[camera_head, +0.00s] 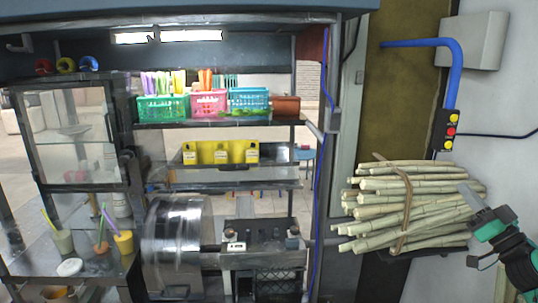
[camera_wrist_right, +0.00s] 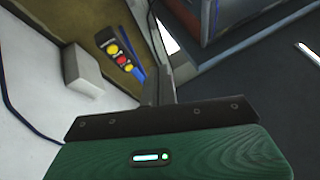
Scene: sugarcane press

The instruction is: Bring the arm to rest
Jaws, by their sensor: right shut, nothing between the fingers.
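My right gripper (camera_head: 466,190) is at the right edge of the head view, its grey fingers pointing up and left. It is shut and empty. It is in front of the right end of a bundle of pale green sugarcane (camera_head: 410,205); I cannot tell whether it touches the cane. In the right wrist view, the shut fingers (camera_wrist_right: 155,85) point away from the green gripper body, with nothing between them. My left gripper is not in view.
A control box with coloured buttons (camera_head: 451,131) hangs on a blue arm above the cane; it also shows in the wrist view (camera_wrist_right: 122,57). A metal drum (camera_head: 177,235), baskets (camera_head: 210,103) and cups (camera_head: 123,242) occupy the stall at left. White wall is at right.

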